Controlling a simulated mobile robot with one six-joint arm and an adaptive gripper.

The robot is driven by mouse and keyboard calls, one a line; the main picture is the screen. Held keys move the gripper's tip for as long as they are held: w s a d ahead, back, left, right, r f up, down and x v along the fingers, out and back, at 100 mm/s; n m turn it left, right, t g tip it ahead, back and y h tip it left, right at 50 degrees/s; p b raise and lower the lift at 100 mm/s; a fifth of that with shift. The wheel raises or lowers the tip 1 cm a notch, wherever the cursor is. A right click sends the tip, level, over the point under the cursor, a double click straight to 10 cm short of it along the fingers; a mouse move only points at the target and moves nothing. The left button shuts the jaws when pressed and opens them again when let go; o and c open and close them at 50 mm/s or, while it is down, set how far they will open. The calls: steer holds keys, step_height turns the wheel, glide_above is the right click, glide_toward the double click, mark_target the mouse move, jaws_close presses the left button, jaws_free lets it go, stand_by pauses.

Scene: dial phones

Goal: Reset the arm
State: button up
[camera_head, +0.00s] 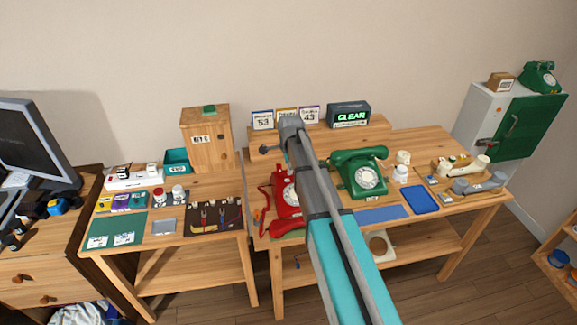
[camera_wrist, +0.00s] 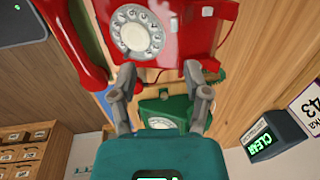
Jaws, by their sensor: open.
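My arm (camera_head: 335,225) reaches from the bottom of the head view up over the right-hand table. My gripper (camera_wrist: 160,76) is open in the wrist view, with its two grey fingers apart and nothing between their tips. The red dial phone (camera_wrist: 137,32) is at the top of the wrist view, past the fingertips. It also shows in the head view (camera_head: 284,190), partly hidden by my arm. The green dial phone (camera_wrist: 160,108) shows beyond and between the fingers. In the head view it stands just right of my arm (camera_head: 367,178). My fingers cannot be made out in the head view.
A lit CLEAR display (camera_head: 350,115) and number cards (camera_head: 263,120) stand on the back shelf. A blue tray (camera_head: 420,199) lies right of the green phone. The left table (camera_head: 181,256) holds tools and a wooden box (camera_head: 206,138). A cabinet (camera_head: 505,118) stands far right.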

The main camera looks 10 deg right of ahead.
stand_by(0.4)
steer(key=s+n+g, duration=0.1)
steer(key=s+n, duration=1.7)
steer(key=s, duration=0.9)
steer(key=shift+g, duration=0.4)
steer(key=shift+f, duration=0.1)
